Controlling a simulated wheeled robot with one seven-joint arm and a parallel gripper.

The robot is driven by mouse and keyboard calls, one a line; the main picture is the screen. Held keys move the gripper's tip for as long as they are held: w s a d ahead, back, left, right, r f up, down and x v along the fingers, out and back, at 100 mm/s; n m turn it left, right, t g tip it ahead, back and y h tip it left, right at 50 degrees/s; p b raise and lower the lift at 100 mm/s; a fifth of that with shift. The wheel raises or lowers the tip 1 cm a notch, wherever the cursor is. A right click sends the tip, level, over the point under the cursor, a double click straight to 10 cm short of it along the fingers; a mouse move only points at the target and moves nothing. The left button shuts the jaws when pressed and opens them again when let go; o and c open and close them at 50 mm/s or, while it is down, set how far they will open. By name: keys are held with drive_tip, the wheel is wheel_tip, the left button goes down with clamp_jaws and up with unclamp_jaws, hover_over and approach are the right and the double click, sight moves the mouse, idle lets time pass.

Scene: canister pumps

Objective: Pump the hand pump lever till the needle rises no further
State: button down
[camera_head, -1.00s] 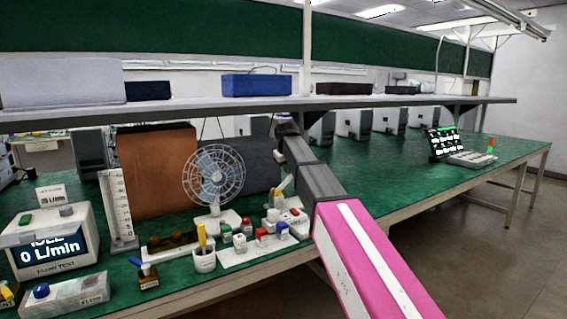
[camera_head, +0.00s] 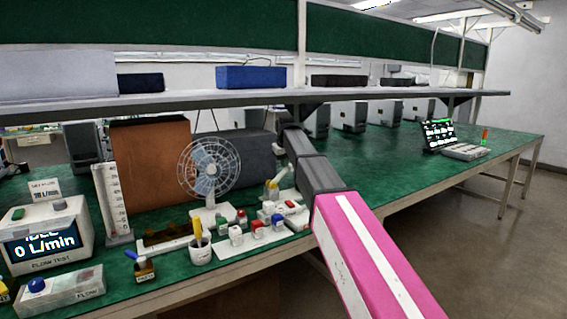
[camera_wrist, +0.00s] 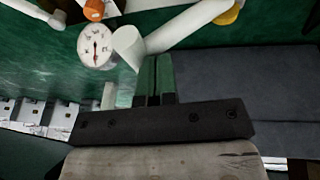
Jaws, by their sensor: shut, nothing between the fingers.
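The hand pump (camera_head: 278,183) stands on the green bench just left of my arm in the head view, small and partly hidden. In the wrist view its round white gauge (camera_wrist: 96,46) shows a red needle standing about upright in the picture; the numbers are too small to read. A white lever (camera_wrist: 188,26) slants up to the right to a yellow end (camera_wrist: 230,13). A white cylinder (camera_wrist: 128,47) sits between gauge and lever. My gripper (camera_wrist: 155,60) is shut and empty, its green fingertips close below the lever's lower end; whether they touch cannot be told.
An orange knob (camera_wrist: 94,10) is above the gauge. A flow tester (camera_head: 45,243) reads 0 L/min. A shelf (camera_head: 400,97) runs above the bench.

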sight(291, 167)
drive_tip(key=shift+w+d+f+g+y, duration=0.55)
drive_tip(key=shift+d+f+g+y, duration=0.05)
drive_tip(key=shift+d+y, duration=0.2)
drive_tip(key=shift+w+d+f+m+g+y, duration=0.15)
drive_tip(key=shift+w+d+f+g+y, duration=0.15)
drive_tip(key=shift+f+y, duration=0.25)
drive_tip(key=shift+w+d+f+m+g+y, duration=0.15)
drive_tip(key=shift+d+f+g+y, duration=0.25)
drive_tip(key=shift+f+y, duration=0.15)
drive_tip(key=shift+w+d+f, duration=0.15)
drive_tip(key=shift+d+f, duration=0.05)
drive_tip(key=shift+f, duration=0.45)
